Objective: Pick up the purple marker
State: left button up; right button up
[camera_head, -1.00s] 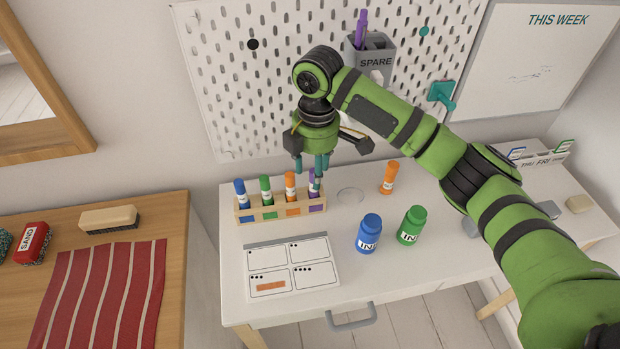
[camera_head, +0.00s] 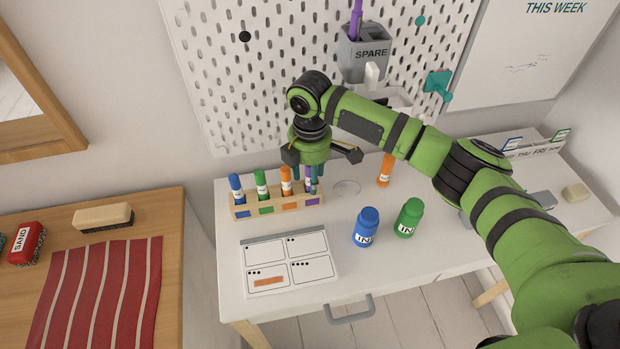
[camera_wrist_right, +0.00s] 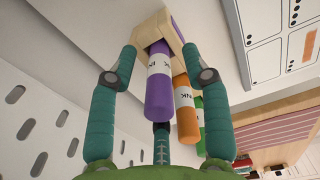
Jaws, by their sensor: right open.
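The purple marker (camera_head: 308,184) stands upright in the rightmost place of the wooden rack (camera_head: 240,213), partly hidden by my right gripper (camera_head: 306,181). In the right wrist view the purple marker (camera_wrist_right: 159,85) lies between the spread teal fingers of the right gripper (camera_wrist_right: 159,62), with gaps visible on both sides. The right gripper is open, pointing down around the marker. A second purple marker (camera_head: 356,18) stands in the grey SPARE cup (camera_head: 368,62) on the pegboard. My left gripper is not in view.
Orange (camera_head: 286,180), green (camera_head: 261,184) and blue (camera_head: 237,187) markers stand beside it in the rack. Blue (camera_head: 366,226) and green (camera_head: 409,217) ink bottles stand in front. The pegboard (camera_head: 225,100) rises close behind.

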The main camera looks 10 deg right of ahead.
grip_shut()
notch_tip(320, 180, up, 10)
jog(key=shift+r+b, duration=0.1)
jog(key=shift+b, duration=0.65)
